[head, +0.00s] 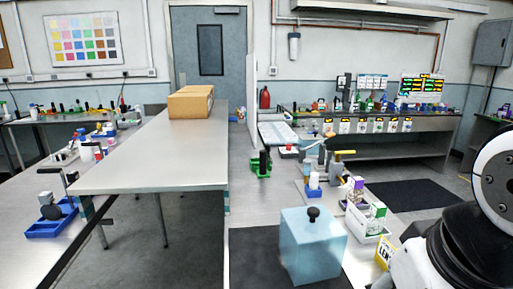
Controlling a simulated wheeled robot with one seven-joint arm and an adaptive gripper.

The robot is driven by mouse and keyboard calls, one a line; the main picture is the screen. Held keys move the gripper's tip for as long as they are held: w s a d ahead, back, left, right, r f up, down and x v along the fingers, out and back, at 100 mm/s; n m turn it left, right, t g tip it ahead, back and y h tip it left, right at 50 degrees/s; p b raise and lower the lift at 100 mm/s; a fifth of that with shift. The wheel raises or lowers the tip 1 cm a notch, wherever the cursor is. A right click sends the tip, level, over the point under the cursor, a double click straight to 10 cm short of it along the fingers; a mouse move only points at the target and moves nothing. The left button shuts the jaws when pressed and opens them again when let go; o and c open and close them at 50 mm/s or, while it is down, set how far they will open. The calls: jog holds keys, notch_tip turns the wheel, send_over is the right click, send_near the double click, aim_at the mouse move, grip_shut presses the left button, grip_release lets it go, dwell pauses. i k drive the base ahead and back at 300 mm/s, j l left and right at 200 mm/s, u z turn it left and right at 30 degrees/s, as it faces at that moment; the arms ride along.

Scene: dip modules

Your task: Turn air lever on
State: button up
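A small upright device with a yellow handle (344,153) stands on the right-hand bench, behind the pale blue block. It may be the air lever, but it is too small here to tell for sure. A grey-blue upright part with an orange top (328,133) stands just behind it, to the left. I cannot tell the lever's position. A white and black link of my own arm fills the lower right edge of the picture. My gripper is not in view.
A pale blue block with a black knob (312,246) stands near on a dark mat (250,262). White trays with bottles (372,223) lie right of it. A long steel table (150,165) carries cardboard boxes (190,102). A back bench (400,125) holds several instruments.

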aim_at(338, 153)
jog(key=i+l+u, duration=0.2)
jog(key=l, duration=0.75)
jog(key=i+l+u, duration=0.15)
jog(key=l, duration=0.8)
jog(key=l+u, duration=0.2)
jog(key=l, duration=0.75)
